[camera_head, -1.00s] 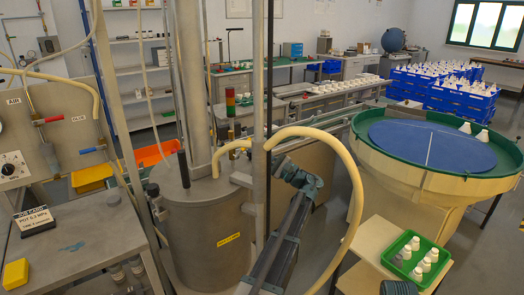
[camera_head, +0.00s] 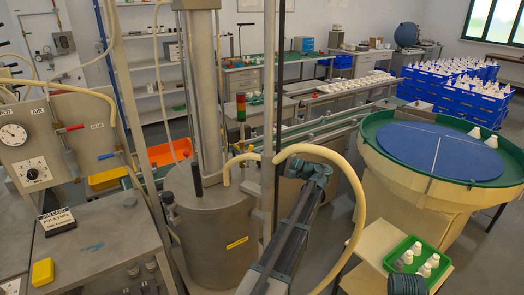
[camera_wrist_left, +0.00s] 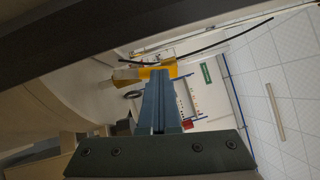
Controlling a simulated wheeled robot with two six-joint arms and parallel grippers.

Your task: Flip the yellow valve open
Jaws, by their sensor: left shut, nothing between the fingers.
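In the left wrist view a yellow part (camera_wrist_left: 171,69) shows just beyond my fingertips, with a pale cylindrical piece at its left; it may be the yellow valve, but I cannot tell its position or whether the fingers touch it. My left gripper (camera_wrist_left: 158,76) is shut and empty. In the head view my left arm reaches up from the bottom middle, and its wrist is beside the cream hose (camera_head: 352,178); the fingertips are hidden there.
A steel tank (camera_head: 212,232) with a black lever (camera_head: 197,180) stands left of my arm. A round green-rimmed feeder (camera_head: 480,178) and a green tray (camera_head: 399,252) of white bulbs are at right. A panel (camera_head: 30,150) and a bench with a yellow block (camera_head: 42,271) are at left.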

